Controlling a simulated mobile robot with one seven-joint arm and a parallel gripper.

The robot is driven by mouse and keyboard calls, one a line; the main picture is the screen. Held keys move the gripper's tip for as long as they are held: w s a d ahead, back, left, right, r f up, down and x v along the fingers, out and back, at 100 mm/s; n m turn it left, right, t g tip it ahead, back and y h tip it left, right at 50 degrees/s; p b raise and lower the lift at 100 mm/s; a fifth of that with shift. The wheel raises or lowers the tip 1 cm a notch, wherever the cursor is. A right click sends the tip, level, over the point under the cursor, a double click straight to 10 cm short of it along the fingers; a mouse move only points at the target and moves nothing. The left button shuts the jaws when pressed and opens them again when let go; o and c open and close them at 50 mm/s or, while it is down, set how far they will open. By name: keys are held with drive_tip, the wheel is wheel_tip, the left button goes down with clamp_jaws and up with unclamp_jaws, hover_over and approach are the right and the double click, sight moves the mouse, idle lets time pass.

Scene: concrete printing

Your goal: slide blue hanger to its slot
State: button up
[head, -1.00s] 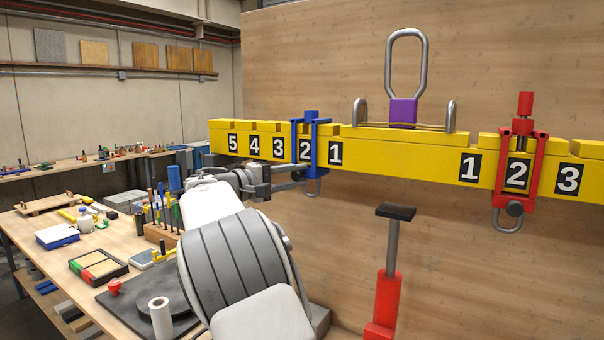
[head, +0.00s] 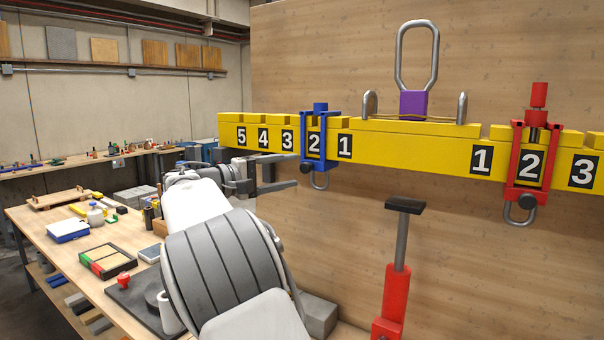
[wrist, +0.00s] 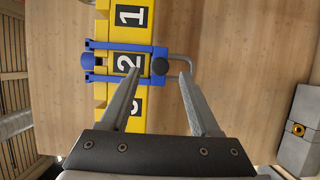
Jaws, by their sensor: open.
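The blue hanger (head: 313,146) straddles the yellow beam (head: 410,143), framing the number 2 on the left side, its grey loop hanging below. In the wrist view the blue hanger (wrist: 118,47) also frames the 2, between the 1 and the 3, with a black knob and the loop on its right. My gripper (head: 294,171) is open and empty, just left of the hanger's lower part in the head view. In the wrist view my gripper's fingertips (wrist: 160,66) lie either side of the knob in the picture; contact cannot be told.
A red hanger (head: 527,155) frames the 2 on the beam's right side. A purple block (head: 413,104) with a tall loop sits mid-beam. A red post with a black top (head: 404,206) stands below. A cluttered workbench (head: 70,265) is at left; a wooden wall is behind.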

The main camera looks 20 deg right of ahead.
drive_tip(key=b+v, duration=0.1)
drive_tip(key=v, duration=1.1)
drive_tip(key=s+d+f+g+y, duration=0.2)
drive_tip(key=s+d+f+y, duration=0.65)
drive_tip(key=s+d, duration=0.45)
drive_tip(key=s+a+f+m+t+y, duration=0.1)
drive_tip(key=s+a+f+y, duration=0.1)
drive_tip(key=s, duration=0.5)
drive_tip(key=s+a+f+m+y, duration=0.1)
drive_tip(key=s+a+f+y, duration=0.2)
drive_tip(key=s+f, duration=0.3)
drive_tip(key=s+a+f+m+t+y, duration=0.1)
drive_tip(key=s+a+f+y, duration=0.2)
drive_tip(key=s, duration=0.6)
drive_tip(key=shift+s+f+t+y, duration=0.2)
drive_tip(key=shift+f+t+y, duration=0.1)
drive_tip(key=shift+f+y, duration=0.2)
